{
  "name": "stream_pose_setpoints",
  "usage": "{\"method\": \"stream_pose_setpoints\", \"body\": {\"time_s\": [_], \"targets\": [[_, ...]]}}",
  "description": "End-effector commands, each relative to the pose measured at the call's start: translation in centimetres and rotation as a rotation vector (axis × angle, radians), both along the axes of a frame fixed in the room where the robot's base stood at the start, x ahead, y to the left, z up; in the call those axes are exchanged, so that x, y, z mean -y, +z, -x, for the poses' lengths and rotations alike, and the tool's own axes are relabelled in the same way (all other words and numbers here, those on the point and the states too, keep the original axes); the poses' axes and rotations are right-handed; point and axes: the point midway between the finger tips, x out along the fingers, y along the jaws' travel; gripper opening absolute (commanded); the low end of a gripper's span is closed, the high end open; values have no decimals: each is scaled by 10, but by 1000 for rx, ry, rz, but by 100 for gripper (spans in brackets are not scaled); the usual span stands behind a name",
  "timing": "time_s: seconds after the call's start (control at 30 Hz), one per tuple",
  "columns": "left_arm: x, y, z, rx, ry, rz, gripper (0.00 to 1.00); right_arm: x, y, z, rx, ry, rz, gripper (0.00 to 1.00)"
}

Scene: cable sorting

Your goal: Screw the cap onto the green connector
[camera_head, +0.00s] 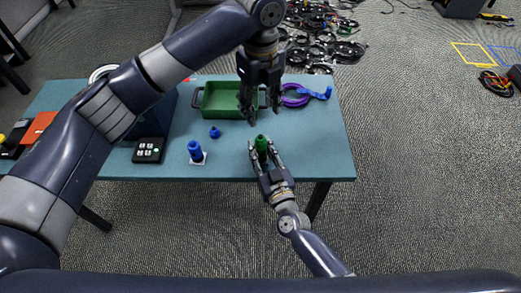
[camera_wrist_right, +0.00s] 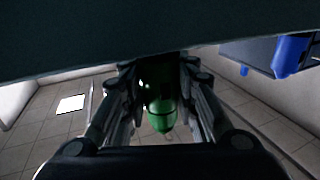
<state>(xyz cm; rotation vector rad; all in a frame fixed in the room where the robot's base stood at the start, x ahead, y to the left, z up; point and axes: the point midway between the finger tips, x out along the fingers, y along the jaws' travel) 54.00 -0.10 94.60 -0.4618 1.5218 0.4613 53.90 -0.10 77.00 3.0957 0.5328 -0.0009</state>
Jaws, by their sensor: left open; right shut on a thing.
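The green connector (camera_head: 262,147) stands roughly upright near the table's front edge. My right gripper (camera_head: 264,156) is shut on it, with a finger on each side; in the right wrist view the green connector (camera_wrist_right: 161,118) shows between the fingers. My left gripper (camera_head: 262,112) is open, pointing down, just above and behind the green connector and apart from it. I see nothing between its fingers. I cannot tell a separate green cap from the connector's rounded top.
A blue connector (camera_head: 195,150) stands on a white square, with a small blue piece (camera_head: 214,132) behind it. A green tray (camera_head: 222,113), a purple cable coil (camera_head: 294,101) and a black button box (camera_head: 148,150) are on the table (camera_head: 325,150). The table's right part is clear.

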Motion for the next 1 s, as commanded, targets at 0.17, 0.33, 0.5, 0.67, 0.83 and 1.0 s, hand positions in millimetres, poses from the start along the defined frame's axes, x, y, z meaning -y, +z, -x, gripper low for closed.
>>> {"method": "stream_pose_setpoints", "body": {"time_s": [0.17,0.33,0.5,0.67,0.83,1.0], "targets": [[0,0,0,0,0,0,47,0,0,0,-1,0,0,51],[0,0,0,0,0,0,47,0,0,0,-1,0,0,51],[0,0,0,0,1,0,47,1,0,1,-1,0,0,51],[0,0,0,0,1,0,47,6,-2,16,-3,0,0,51],[0,0,0,0,1,0,47,17,-2,47,-4,1,3,51],[0,0,0,0,1,0,47,28,-1,80,-3,0,1,51]]}}
